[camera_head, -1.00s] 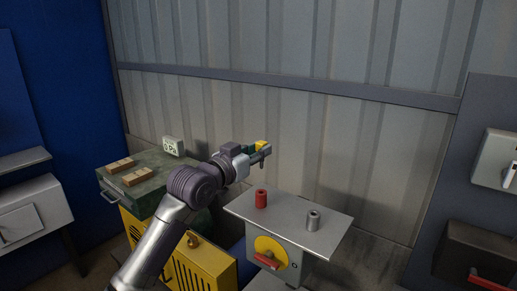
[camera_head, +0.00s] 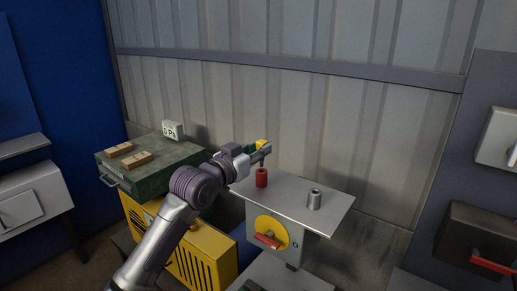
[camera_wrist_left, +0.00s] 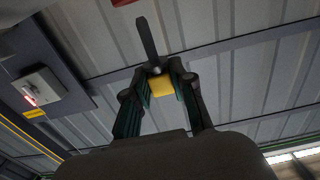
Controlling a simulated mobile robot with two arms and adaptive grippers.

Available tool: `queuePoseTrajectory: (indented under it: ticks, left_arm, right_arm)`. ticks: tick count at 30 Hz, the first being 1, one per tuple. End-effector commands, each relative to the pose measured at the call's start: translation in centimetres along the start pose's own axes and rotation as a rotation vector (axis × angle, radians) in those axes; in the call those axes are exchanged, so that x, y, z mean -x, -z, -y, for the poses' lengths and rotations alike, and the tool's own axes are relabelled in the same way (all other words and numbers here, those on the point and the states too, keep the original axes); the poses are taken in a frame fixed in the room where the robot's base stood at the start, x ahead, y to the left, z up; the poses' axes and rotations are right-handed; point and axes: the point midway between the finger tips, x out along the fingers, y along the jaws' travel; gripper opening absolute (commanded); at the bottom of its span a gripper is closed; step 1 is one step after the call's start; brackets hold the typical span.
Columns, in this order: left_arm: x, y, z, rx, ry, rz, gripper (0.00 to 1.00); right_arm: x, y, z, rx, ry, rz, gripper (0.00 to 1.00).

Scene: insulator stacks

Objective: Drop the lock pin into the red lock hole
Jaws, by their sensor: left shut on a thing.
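My left gripper (camera_head: 264,152) is shut on the lock pin, just above the red lock hole cylinder (camera_head: 262,179) on the grey tabletop. The dark pin shaft (camera_head: 263,161) points down at the cylinder's top; I cannot tell whether its tip is inside or just above the hole. In the left wrist view the fingers (camera_wrist_left: 160,82) grip a yellow block, with the dark pin (camera_wrist_left: 148,42) reaching out from it. A bit of red (camera_wrist_left: 121,2) shows beyond the pin's tip at the top edge. My right gripper is not in view.
A grey metal cylinder (camera_head: 315,199) stands on the same tabletop (camera_head: 290,203), to the right. A green cabinet (camera_head: 155,165) with wooden blocks and a "0 Pa" display (camera_head: 172,130) is at left. A corrugated wall rises behind.

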Motion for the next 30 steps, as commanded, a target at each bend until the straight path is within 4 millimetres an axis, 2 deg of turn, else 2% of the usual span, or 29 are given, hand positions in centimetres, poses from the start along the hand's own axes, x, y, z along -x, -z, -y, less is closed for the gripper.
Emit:
queuePoseTrajectory:
  ticks: [30]
  left_arm:
    - [0.04, 0.09, -0.01, 0.000, 0.000, -0.001, 0.00]
  right_arm:
    - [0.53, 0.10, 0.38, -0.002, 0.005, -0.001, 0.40]
